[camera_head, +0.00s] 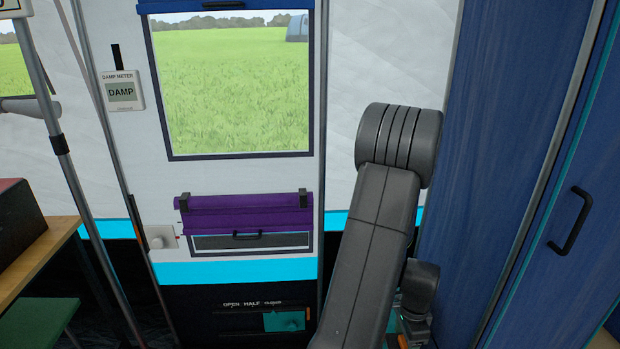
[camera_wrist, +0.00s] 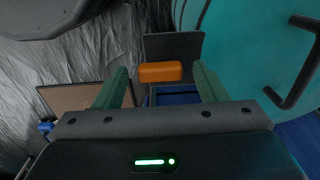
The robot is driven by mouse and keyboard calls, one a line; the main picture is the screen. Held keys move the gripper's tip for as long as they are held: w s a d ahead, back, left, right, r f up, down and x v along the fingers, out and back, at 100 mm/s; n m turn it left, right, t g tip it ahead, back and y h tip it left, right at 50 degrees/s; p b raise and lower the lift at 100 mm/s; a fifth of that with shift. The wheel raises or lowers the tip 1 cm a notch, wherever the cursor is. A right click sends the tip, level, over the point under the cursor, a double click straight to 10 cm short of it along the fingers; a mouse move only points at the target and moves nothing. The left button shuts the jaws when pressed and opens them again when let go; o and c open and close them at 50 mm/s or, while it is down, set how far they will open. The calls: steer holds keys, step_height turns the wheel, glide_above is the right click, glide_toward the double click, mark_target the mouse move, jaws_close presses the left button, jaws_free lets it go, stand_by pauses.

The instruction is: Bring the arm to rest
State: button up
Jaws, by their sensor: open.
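My arm (camera_head: 375,235) shows in the head view at the right of centre, raised in front of the tent wall, with its dark grey joint at the top. My gripper (camera_wrist: 157,88) shows in the wrist view. Its two green fingers stand wide apart, and nothing is held between them. An orange block-like object (camera_wrist: 160,72) appears beyond the fingers, in front of a dark panel.
A blue cabinet with a dark handle (camera_head: 570,221) stands close to the right of my arm. A wooden table (camera_head: 40,258) and a green stool (camera_head: 38,318) are at the left. A pole (camera_head: 60,143) stands near them. A purple roll (camera_head: 245,214) hangs under the window.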

stand_by(0.3)
steer(key=shift+r, duration=0.45)
step_height(320, 180, up, 13)
steer(key=p, duration=0.4)
step_height(320, 180, down, 14)
steer(key=b, duration=0.4)
steer(key=shift+r, duration=0.15)
steer(key=shift+f, duration=0.25)
steer(key=n, duration=0.4)
steer(key=shift+r, duration=0.15)
steer(key=n, duration=0.4)
steer(key=shift+n, duration=0.4)
steer(key=n, duration=0.4)
steer(key=shift+n+b, duration=0.3)
steer(key=shift+n, duration=2.2)
